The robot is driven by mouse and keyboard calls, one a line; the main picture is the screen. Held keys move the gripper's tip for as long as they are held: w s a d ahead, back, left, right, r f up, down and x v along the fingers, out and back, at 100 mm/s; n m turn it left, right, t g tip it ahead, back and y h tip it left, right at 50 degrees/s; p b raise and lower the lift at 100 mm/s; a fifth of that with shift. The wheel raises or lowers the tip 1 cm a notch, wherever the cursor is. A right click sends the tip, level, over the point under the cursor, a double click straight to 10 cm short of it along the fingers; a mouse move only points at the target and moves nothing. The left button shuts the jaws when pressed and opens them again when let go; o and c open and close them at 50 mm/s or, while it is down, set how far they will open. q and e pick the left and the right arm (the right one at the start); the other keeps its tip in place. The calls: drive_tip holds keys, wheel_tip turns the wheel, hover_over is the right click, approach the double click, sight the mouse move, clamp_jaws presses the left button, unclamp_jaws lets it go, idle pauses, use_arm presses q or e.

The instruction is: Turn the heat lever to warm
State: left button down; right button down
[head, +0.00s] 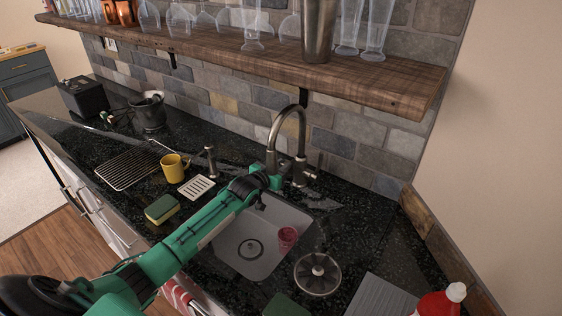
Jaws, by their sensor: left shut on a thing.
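The metal faucet (298,133) stands behind the sink, with its curved spout arching to the left. A short lever (312,174) sticks out on the right side of its base. My left gripper (273,181) reaches in from the left over the sink, in front of the faucet and below its spout. It is shut on a part at the faucet, but its fingers hide which part. My right gripper is not in view.
The sink (225,243) holds a red cup (287,238). A yellow mug (174,167), a sponge (162,209) and a wire rack (128,168) are at left on the counter. A round strainer (317,273) and a red bottle (440,301) are at right. A wooden shelf (360,80) with glasses hangs above.

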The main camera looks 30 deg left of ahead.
use_arm(q)
drive_tip(key=shift+w+r+g+p, duration=0.1)
drive_tip(key=shift+r+g+p, duration=0.4)
drive_tip(key=shift+p, duration=0.3)
drive_tip(key=shift+w+f+g+p, duration=0.1)
drive_tip(key=shift+f+g+p, duration=0.1)
drive_tip(key=shift+g+p, duration=0.2)
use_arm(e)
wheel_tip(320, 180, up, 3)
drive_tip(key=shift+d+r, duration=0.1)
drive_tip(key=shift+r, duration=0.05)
use_arm(q)
drive_tip(key=c, duration=1.6)
unclamp_jaws()
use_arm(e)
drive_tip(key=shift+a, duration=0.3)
